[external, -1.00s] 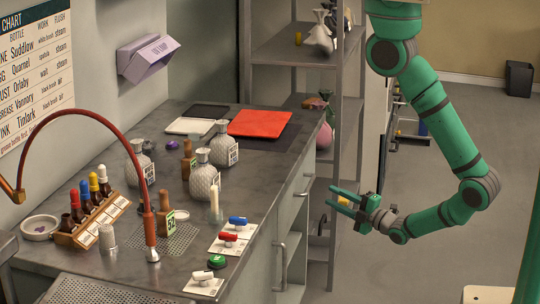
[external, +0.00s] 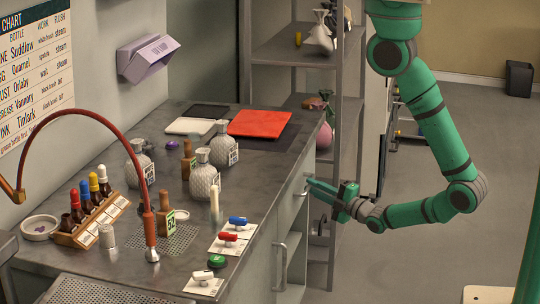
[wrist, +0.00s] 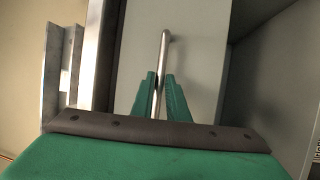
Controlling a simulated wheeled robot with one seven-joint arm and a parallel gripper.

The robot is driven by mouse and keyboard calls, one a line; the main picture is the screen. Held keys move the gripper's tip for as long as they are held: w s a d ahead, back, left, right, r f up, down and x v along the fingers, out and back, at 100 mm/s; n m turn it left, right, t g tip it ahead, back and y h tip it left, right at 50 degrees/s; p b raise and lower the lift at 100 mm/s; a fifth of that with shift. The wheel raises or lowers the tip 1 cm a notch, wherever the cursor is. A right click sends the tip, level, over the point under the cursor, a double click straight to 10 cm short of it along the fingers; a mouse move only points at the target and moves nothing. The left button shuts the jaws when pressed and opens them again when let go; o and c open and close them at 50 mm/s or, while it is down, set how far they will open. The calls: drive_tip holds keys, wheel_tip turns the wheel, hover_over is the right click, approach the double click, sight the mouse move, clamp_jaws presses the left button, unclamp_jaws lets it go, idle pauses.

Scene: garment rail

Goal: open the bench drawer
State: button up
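The bench drawer (external: 292,206) is in the upper right part of the bench's front, and its front looks flush with the bench. Its metal bar handle (wrist: 165,42) runs down the middle of the pale drawer front (wrist: 200,60) in the wrist view. My gripper (wrist: 161,80) has its two green fingers on either side of the handle, close against it. In the external view my gripper (external: 312,185) is at the drawer front, its fingers drawn close together, hiding part of the handle.
A lower bench handle (external: 281,268) is nearer the camera. The grey shelf rack (external: 333,225) stands just behind my gripper. Bottles and cards crowd the benchtop (external: 262,170).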

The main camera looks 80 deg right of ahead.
clamp_jaws()
drive_tip(key=s, duration=2.6)
drive_tip(key=shift+s, duration=0.3)
drive_tip(key=o, duration=0.6)
unclamp_jaws()
drive_tip(key=shift+c, duration=0.2)
drive_tip(key=v, duration=1)
drive_tip(key=shift+s+a, duration=0.2)
drive_tip(key=shift+s, duration=0.15)
drive_tip(key=shift+f, duration=0.1)
